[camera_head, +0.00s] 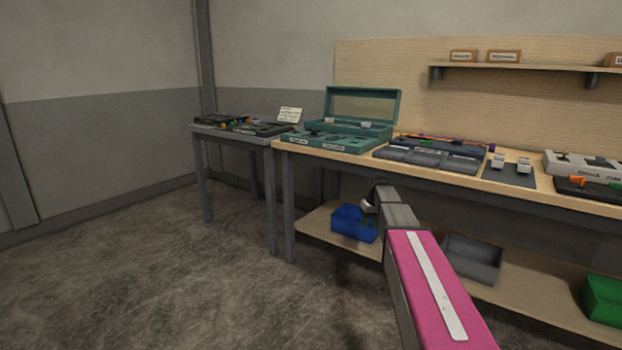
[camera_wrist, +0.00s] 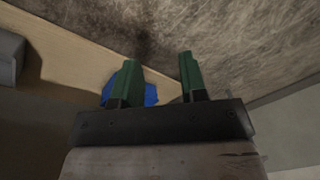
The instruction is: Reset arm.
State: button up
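My arm, with a pink panel and a white strip, reaches up from the bottom right in the head view. My gripper (camera_head: 369,206) is at its far end, in front of the workbench and over the lower shelf area. In the wrist view, my gripper (camera_wrist: 159,80) shows two green fingers standing apart with nothing between them. The blue bin (camera_head: 354,224) is behind the gripper in the head view. It also shows in the wrist view (camera_wrist: 150,93), partly hidden by the left finger.
The workbench (camera_head: 292,148) holds a teal open case (camera_head: 385,133), grey trays (camera_head: 428,158) and other devices. A smaller table (camera_head: 269,139) stands left. The lower shelf (camera_head: 312,219) also holds a grey bin (camera_head: 473,262) and a green bin (camera_head: 603,300). The floor at left is clear.

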jog(key=s+a+f+m, duration=0.1)
jog(key=s+f, duration=0.3)
jog(key=s, duration=0.6)
jog(key=s+a+f+m+h, duration=0.1)
jog(key=s+f, duration=0.4)
jog(key=s, duration=0.5)
jog(key=s+a+f+m, duration=0.1)
jog(key=s+a+f, duration=0.2)
jog(key=s, duration=0.8)
notch_tip(320, 180, down, 2)
jog(key=shift+f+g+h, duration=0.1)
jog(key=shift+g+h, duration=0.2)
